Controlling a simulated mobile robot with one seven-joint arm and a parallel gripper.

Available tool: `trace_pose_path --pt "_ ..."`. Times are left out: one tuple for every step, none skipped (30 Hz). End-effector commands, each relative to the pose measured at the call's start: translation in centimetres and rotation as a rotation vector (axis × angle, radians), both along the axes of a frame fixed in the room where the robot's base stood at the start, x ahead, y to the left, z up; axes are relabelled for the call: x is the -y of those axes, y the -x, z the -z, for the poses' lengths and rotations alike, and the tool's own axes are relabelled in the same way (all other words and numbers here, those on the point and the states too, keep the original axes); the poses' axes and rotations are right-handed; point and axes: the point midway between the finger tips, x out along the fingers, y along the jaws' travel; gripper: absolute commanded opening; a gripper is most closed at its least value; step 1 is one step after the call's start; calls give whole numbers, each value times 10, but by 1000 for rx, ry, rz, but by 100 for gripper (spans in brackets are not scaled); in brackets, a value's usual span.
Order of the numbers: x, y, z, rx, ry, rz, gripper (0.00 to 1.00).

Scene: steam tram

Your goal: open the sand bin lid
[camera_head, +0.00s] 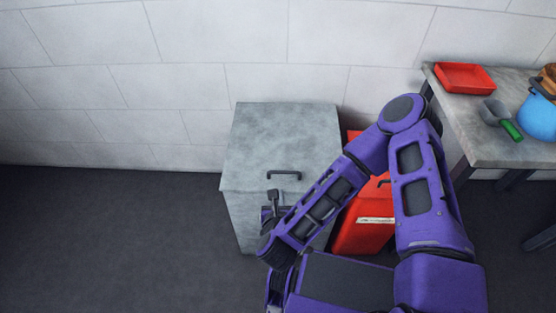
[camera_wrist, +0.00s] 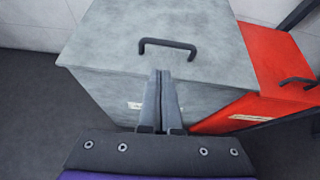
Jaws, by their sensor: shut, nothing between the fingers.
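A grey bin (camera_head: 240,215) stands against the wall with its flat grey lid (camera_head: 275,135) shut. A black bar handle (camera_head: 284,175) is near the lid's front edge; it also shows in the wrist view (camera_wrist: 168,42). A small label on the grey bin's front is too small to read, so I cannot tell by text which bin holds sand. My gripper (camera_head: 273,194) is just in front of the lid's front edge, below the handle in the picture. In the wrist view its fingers (camera_wrist: 160,74) are together and empty, pointing toward the handle and apart from it.
A red bin (camera_head: 365,225) with its own dark handle and label stands close on the right, partly hidden by my arm. The floor at left is clear.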

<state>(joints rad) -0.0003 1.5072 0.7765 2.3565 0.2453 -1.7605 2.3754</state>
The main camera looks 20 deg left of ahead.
Motion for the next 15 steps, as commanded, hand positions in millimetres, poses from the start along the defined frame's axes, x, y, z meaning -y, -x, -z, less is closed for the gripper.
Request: trace_pose_path --pt "-1 4 -2 -15 -30 22 0" --pt "-1 5 -2 -20 -43 29 0" --pt "-2 5 -3 -24 -54 35 0" --pt "-3 4 -3 -25 -58 39 0" --pt "-3 2 -2 -24 -60 41 0" --pt "-4 -1 0 -22 -60 42 0" --pt "-5 -4 2 -22 -59 41 0" --pt "-5 -8 5 -22 -58 41 0" --pt "-6 -14 8 -19 -58 41 0" --pt "-8 -19 11 -20 -57 41 0" --pt "-9 -24 14 -19 -56 41 0" --pt "-10 -30 18 -20 -57 41 0" --pt "-11 -35 21 -19 -55 41 0" --pt "-13 -39 24 -20 -56 40 0" --pt "-14 -45 28 -20 -56 40 0"
